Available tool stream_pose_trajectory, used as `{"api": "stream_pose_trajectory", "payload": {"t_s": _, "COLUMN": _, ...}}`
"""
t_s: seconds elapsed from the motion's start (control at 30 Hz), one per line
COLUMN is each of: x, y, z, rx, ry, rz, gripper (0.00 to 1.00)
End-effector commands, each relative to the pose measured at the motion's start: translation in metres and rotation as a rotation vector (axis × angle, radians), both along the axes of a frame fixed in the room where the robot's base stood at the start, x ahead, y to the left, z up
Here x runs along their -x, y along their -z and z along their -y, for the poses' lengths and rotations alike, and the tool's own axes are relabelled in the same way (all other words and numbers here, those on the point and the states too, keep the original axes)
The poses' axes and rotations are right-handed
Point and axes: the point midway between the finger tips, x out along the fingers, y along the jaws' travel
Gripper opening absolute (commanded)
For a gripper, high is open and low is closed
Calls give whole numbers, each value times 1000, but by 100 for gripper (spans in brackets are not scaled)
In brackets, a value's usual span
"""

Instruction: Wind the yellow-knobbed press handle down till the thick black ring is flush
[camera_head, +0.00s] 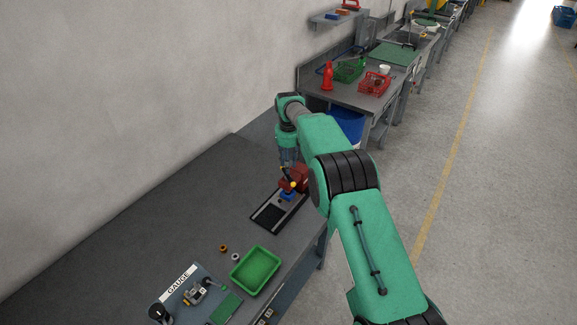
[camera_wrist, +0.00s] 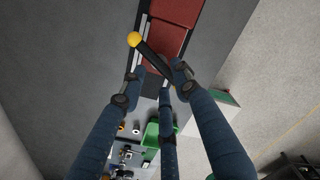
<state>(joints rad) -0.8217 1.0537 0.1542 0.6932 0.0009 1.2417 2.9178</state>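The red press (camera_head: 301,176) stands on the bench in the head view, below my gripper (camera_head: 288,163). Its yellow knob (camera_head: 292,185) shows at its front. In the wrist view the red press body (camera_wrist: 176,12) is at the top, and the yellow knob (camera_wrist: 134,39) ends a black handle (camera_wrist: 153,62) that slants down to the right. My gripper's fingers (camera_wrist: 162,78) are spread, with the lower part of the handle showing between their tips. I cannot tell whether a finger touches it. The thick black ring cannot be made out in either view.
A black tray (camera_head: 268,215) and a small blue block (camera_head: 287,196) lie before the press. A green bin (camera_head: 255,269), small rings (camera_head: 223,248) and a gauge station (camera_head: 190,292) are nearer on the bench. The bench's left part is clear; a wall runs behind.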

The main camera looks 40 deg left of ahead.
Motion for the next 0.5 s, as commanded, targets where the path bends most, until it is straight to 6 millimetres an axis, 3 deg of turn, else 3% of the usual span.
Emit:
{"api": "stream_pose_trajectory", "payload": {"t_s": 0.23, "x": 1, "y": -14, "z": -1, "rx": 0, "ry": -1, "rz": -1, "gripper": 31}}
{"api": "stream_pose_trajectory", "payload": {"t_s": 0.5, "x": 1, "y": -16, "z": 0, "rx": 1, "ry": -1, "rz": -2, "gripper": 31}}
